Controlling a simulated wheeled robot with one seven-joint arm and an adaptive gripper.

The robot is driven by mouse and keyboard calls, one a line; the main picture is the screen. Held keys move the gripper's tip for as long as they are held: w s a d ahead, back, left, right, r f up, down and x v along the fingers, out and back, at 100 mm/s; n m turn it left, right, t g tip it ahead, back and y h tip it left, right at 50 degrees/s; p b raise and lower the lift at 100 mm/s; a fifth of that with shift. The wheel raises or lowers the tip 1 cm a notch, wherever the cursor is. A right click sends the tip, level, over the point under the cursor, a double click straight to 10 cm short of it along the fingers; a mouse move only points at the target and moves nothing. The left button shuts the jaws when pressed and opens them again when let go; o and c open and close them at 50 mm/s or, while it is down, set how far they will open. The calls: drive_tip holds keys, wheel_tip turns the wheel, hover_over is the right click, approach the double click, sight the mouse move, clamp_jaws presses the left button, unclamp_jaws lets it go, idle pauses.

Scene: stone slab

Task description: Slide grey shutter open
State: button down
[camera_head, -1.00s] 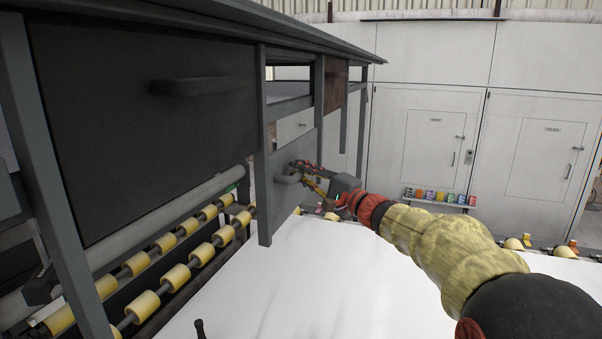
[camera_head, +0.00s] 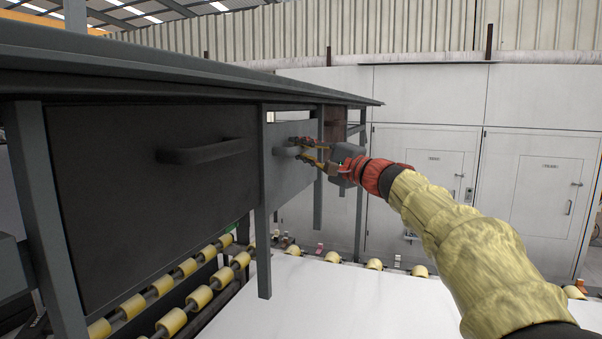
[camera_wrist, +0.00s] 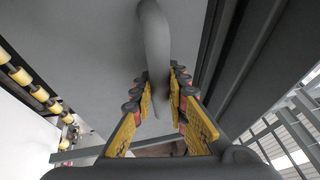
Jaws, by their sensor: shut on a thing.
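The grey shutter (camera_head: 285,175) is a flat panel between the posts of the grey frame, right of the black panel. A narrow gap shows above its top edge. Its curved grey handle (camera_head: 287,151) sticks out from its face. My gripper (camera_head: 304,150) is shut on this handle. In the wrist view, the yellow fingers with dark and red pads of my gripper (camera_wrist: 160,82) lie on both sides of the handle (camera_wrist: 154,38), with the shutter face (camera_wrist: 95,50) behind.
The black panel (camera_head: 120,210) with its own handle (camera_head: 205,151) hangs on the left. Frame posts (camera_head: 262,230) stand beside the shutter. Yellow rollers (camera_head: 197,298) run below, and a white slab (camera_head: 310,315) lies under my arm. White cabinets (camera_head: 430,190) stand behind.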

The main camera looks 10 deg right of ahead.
sight(288, 126)
wheel_tip(288, 126, up, 4)
drive_tip(key=shift+r+p, duration=0.15)
drive_tip(key=shift+p, duration=0.4)
drive_tip(key=shift+s+r, duration=0.1)
drive_tip(key=shift+r, duration=0.15)
drive_tip(key=c, duration=1.7)
unclamp_jaws()
drive_tip(key=shift+f, duration=0.15)
drive_tip(key=shift+d, duration=0.1)
drive_tip(key=v, duration=1.1)
drive_tip(key=shift+s+d, duration=0.25)
drive_tip(key=shift+s, duration=0.05)
